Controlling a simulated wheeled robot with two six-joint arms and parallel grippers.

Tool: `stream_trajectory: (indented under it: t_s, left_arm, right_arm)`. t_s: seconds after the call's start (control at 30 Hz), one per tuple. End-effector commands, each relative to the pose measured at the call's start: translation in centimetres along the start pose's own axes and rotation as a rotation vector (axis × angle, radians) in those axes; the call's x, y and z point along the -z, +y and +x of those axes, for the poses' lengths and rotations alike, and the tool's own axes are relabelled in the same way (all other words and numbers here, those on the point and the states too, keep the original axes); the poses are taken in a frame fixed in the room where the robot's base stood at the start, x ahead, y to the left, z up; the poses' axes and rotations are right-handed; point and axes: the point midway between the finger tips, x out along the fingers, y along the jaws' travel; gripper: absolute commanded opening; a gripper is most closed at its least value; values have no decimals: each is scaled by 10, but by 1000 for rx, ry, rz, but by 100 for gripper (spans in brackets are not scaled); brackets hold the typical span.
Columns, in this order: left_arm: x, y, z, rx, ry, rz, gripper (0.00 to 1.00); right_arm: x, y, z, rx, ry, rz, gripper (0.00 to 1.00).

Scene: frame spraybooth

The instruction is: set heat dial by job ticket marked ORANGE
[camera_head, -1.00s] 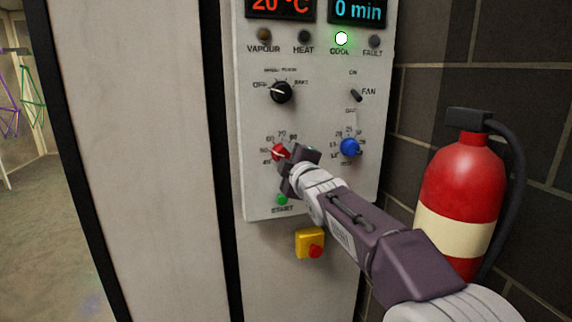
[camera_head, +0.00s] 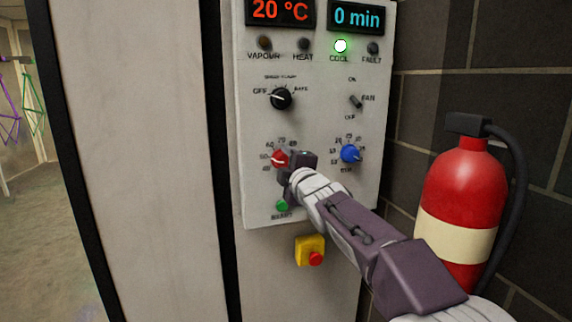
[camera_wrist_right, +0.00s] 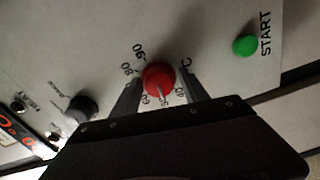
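The red heat dial (camera_head: 279,158) is on the lower left of the grey control panel (camera_head: 318,190). Its white pointer points left in the head view, near the low end of its scale. My right gripper (camera_head: 289,161) is at the dial from the right and partly covers it. In the right wrist view the red dial (camera_wrist_right: 158,78) sits between the two fingers of my right gripper (camera_wrist_right: 160,82). The fingers look open, with a narrow gap on each side. No job ticket and no left gripper are in view.
A black knob (camera_head: 281,98), FAN switch (camera_head: 355,101) and blue dial (camera_head: 350,153) surround the red dial. The green START button (camera_head: 282,205) is just below the gripper. A yellow box with a red button (camera_head: 311,251) and a fire extinguisher (camera_head: 462,190) are lower right.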

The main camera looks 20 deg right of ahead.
Motion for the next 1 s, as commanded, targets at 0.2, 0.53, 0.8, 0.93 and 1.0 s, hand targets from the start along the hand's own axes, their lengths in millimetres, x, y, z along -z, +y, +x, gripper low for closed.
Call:
stream_trajectory:
  t_s: [0.2, 0.53, 0.8, 0.93, 1.0]
  left_arm:
    - [0, 0, 0, 0, 0, 0, 36]
    - [0, 0, 4, 0, 0, 0, 36]
    - [0, 0, 0, 0, 0, 0, 36]
    - [0, 0, 0, 0, 0, 0, 36]
    - [0, 0, 0, 0, 0, 0, 36]
  right_arm:
    - [0, 1, 0, -3, 1, 0, 61]
    - [0, 2, -31, -5, 1, 2, 61]
    - [0, 2, -82, -3, 0, 1, 61]
    - [0, 1, -91, -3, 1, 0, 61]
    - [0, 1, -91, -3, 1, 0, 61]
